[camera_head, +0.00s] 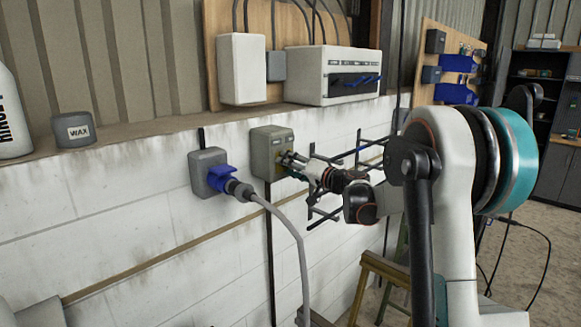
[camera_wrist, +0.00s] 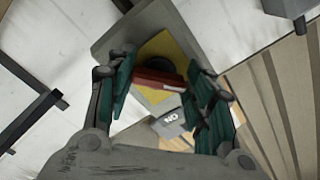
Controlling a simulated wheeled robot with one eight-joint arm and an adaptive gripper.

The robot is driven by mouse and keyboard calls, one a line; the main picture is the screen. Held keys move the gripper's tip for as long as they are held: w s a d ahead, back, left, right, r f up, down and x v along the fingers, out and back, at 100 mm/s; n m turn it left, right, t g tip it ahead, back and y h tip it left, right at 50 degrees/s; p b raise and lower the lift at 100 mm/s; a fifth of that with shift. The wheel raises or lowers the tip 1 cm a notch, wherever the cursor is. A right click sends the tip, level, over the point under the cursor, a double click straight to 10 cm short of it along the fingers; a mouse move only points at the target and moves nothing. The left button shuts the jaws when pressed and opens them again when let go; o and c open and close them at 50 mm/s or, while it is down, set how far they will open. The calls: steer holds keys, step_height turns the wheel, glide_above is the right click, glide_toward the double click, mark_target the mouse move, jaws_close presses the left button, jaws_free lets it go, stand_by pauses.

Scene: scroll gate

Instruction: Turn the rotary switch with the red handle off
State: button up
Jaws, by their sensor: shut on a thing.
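The rotary switch is a grey box (camera_head: 264,148) on the white wall, left of my gripper (camera_head: 292,166) in the head view. In the wrist view its red handle (camera_wrist: 158,79) sits in front of a yellow plate (camera_wrist: 165,46) on the grey housing. My gripper (camera_wrist: 160,85) has its green-padded fingers on both sides of the red handle and is shut on it. In the head view my fingers hide most of the handle.
A grey socket (camera_head: 208,172) with a blue plug (camera_head: 222,178) and a hanging grey cable is left of the switch. Black hooks (camera_head: 340,160) stick out of the wall to the right. A ledge above holds a wax tin (camera_head: 74,130). A wooden stool (camera_head: 382,270) stands below.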

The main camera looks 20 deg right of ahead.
steer(key=shift+f, duration=0.15)
stand_by(0.3)
steer(key=o, duration=1.1)
steer(key=shift+c, duration=0.2)
steer(key=shift+s, duration=0.1)
steer(key=v, duration=1.1)
steer(key=shift+s+d, duration=0.2)
steer(key=shift+s, duration=0.15)
